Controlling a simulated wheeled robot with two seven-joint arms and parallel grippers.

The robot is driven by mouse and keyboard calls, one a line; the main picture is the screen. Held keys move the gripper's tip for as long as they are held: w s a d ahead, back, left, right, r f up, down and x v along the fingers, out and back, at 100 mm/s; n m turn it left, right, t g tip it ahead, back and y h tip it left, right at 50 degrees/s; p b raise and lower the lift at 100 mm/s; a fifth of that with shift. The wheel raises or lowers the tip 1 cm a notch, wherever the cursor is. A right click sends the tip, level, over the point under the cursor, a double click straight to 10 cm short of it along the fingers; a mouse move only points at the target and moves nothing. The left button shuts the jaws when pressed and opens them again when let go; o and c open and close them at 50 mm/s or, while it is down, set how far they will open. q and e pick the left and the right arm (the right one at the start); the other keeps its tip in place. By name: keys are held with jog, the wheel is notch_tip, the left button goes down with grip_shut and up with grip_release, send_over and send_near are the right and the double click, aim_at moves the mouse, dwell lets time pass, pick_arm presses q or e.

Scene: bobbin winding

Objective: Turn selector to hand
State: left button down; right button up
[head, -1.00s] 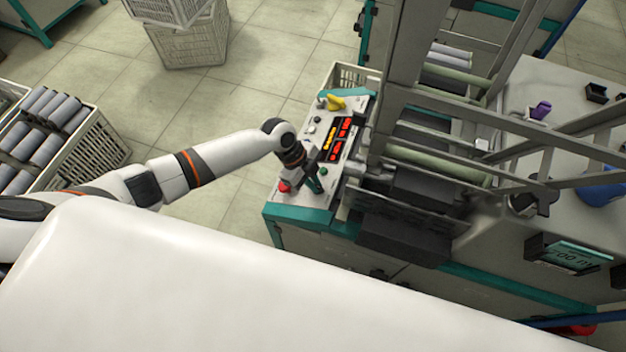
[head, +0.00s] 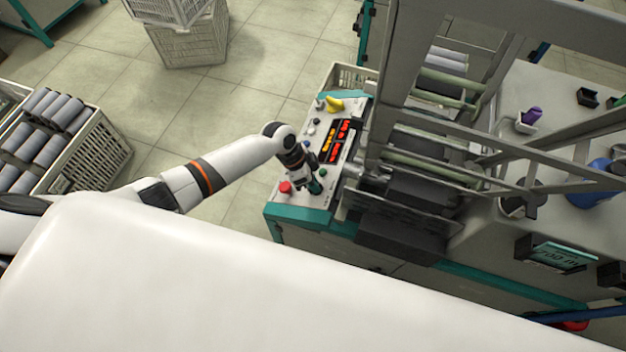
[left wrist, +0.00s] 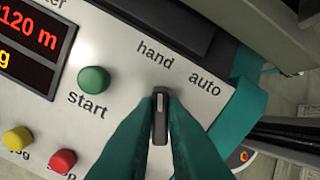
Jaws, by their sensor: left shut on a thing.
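The selector (left wrist: 160,122) is a small dark knob with a white mark, seen between my fingers in the left wrist view. Its mark points up in the picture, toward the printed word "hand"; "auto" is printed to its right. My left gripper (left wrist: 161,108) has its two teal fingers shut on the knob, one on each side. In the head view my left gripper (head: 316,187) is at the near end of the control panel (head: 313,204), and the selector is hidden there. My right gripper is not in view.
A green start button (left wrist: 93,80), a yellow button (left wrist: 17,138) and a red button (left wrist: 62,161) lie left of the selector. A red knob (head: 285,187) sits near my gripper. The machine frame (head: 380,100) rises right of the panel. Crates stand on the floor at left.

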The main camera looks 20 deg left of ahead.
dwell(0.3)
pick_arm(q)
jog(key=c, duration=1.5)
grip_release()
jog(key=b+v, duration=0.1)
jog(key=v, duration=1.1)
jog(key=shift+w+a, duration=0.1)
